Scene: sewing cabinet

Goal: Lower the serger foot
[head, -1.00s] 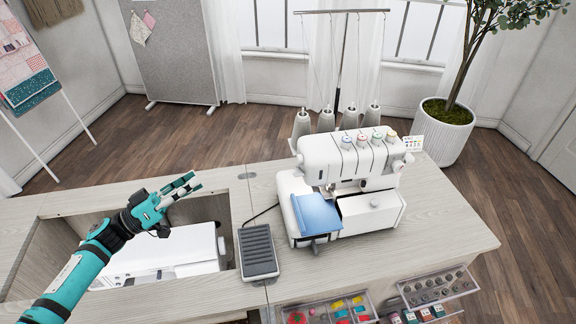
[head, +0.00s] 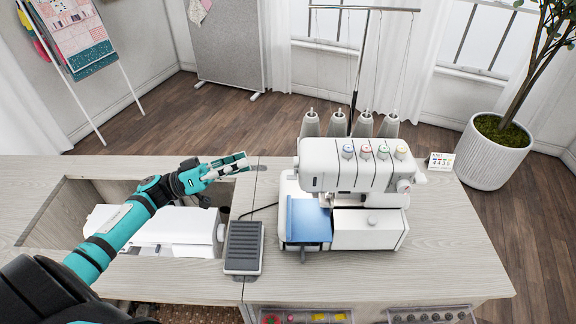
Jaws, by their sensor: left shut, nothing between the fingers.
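The white serger (head: 345,178) stands on the right part of the cabinet top, with several coloured dials and cones of thread behind it. A blue cloth or plate (head: 308,219) lies on its left front bed. The presser foot area is small and shaded under the head, so I cannot tell the foot's position. My left gripper (head: 240,164) is shut and empty, to the left of the serger and apart from it, above the cabinet top. My right gripper is not in view.
A grey foot pedal (head: 243,246) lies on the top between the recess and the serger. A white sewing machine (head: 165,229) sits in the recess below my left arm. A small card (head: 441,161) stands right of the serger. Clear drawers (head: 432,316) show at the front.

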